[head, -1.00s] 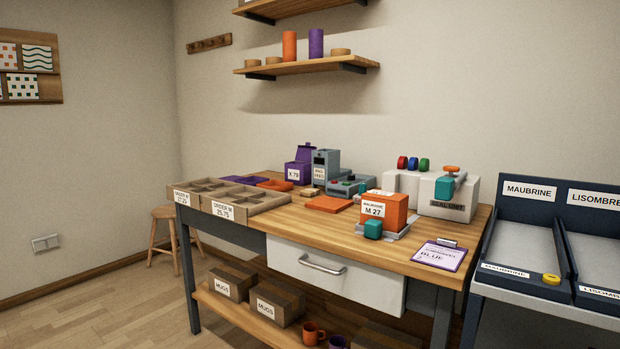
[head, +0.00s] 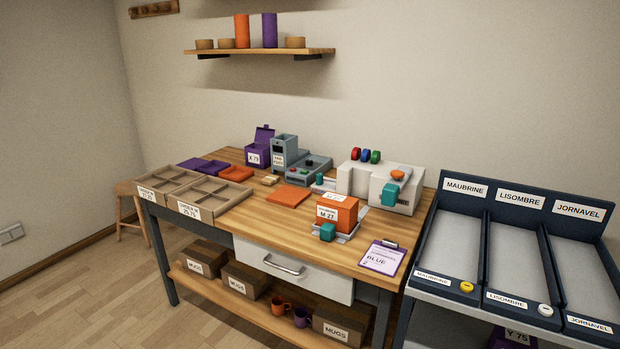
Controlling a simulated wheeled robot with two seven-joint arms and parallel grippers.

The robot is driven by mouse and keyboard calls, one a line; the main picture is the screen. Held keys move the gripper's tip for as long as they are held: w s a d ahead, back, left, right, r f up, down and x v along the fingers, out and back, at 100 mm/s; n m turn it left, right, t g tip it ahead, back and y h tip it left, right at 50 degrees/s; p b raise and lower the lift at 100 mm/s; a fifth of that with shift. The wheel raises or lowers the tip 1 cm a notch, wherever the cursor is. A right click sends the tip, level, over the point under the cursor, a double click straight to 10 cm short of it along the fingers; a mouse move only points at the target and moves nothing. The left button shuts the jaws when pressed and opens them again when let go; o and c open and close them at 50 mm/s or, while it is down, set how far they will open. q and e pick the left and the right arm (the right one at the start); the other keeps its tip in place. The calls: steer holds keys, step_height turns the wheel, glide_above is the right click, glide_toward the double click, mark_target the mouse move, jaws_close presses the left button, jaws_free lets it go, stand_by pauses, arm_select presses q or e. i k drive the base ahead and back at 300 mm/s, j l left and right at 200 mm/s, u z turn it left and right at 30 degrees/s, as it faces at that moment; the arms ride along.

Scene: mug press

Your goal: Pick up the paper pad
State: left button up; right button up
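No object is clearly marked as the paper pad. A small tan block (head: 269,181) lies on the workbench (head: 225,217) between the orange mats and the grey machine; it is too small to tell whether it is a pad of paper. A purple clipboard (head: 383,257) with a white sheet reading "BLUE" lies at the bench's front right corner. Neither of my grippers is in view, and nothing in view is held.
An orange box (head: 337,213) marked M 27 stands on a tray with a teal block in front. A white seal unit (head: 404,188) stands behind. Divided cardboard trays (head: 215,205) fill the left end. A sloped rack (head: 452,235) stands right of the bench.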

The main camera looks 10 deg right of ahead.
mark_target(270, 180)
steer(key=i+j+z, duration=0.15)
steer(key=z, duration=0.3)
steer(key=i+j+z, duration=0.3)
steer(key=z, duration=0.2)
steer(key=i+j+z, duration=0.15)
steer(key=j+z, duration=0.3)
steer(key=l, duration=0.1)
